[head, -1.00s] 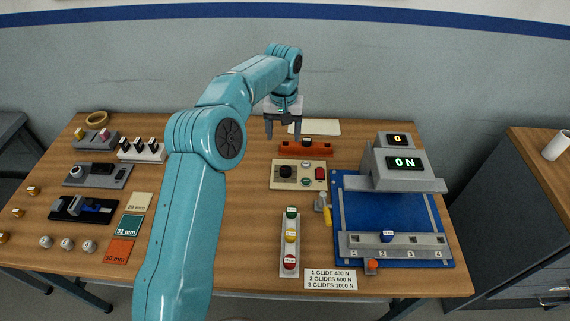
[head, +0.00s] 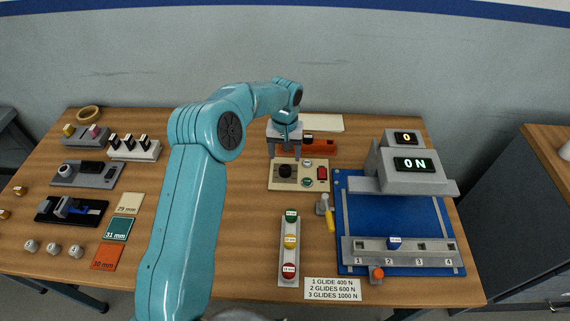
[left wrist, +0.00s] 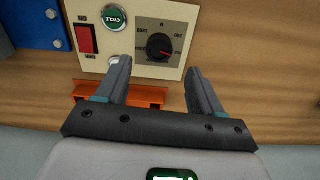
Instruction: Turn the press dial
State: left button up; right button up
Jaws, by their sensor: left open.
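The press dial is a black round knob (head: 285,171) on a cream control panel (head: 290,185) in the middle of the table. It shows larger in the left wrist view (left wrist: 159,46), with a red pointer mark and printed labels around it. My left gripper (head: 285,156) is open and empty, above the panel's back edge just behind the knob. In the left wrist view its two fingers (left wrist: 158,72) point toward the knob, apart from each other, with the knob a little beyond the tips. My right gripper is not in view.
The panel also carries a green CYCLE button (left wrist: 114,17) and a red switch (left wrist: 86,39). An orange-red block (head: 322,145) sits behind it. The press (head: 405,172), with a blue base, stands to the right, its display reading 0 N.

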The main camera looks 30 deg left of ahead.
aim_at(285, 169)
pick_arm(q)
jog(key=f, duration=0.2)
jog(key=f+p, duration=0.1)
jog(key=f, duration=0.2)
jog(key=shift+s+d+f, duration=0.1)
jog(key=shift+s+f, duration=0.1)
jog(key=shift+f, duration=0.1)
jog(key=shift+w+f, duration=0.15)
jog(key=shift+f, duration=0.35)
jog(key=shift+d+r, duration=0.1)
jog(key=c, duration=1.1)
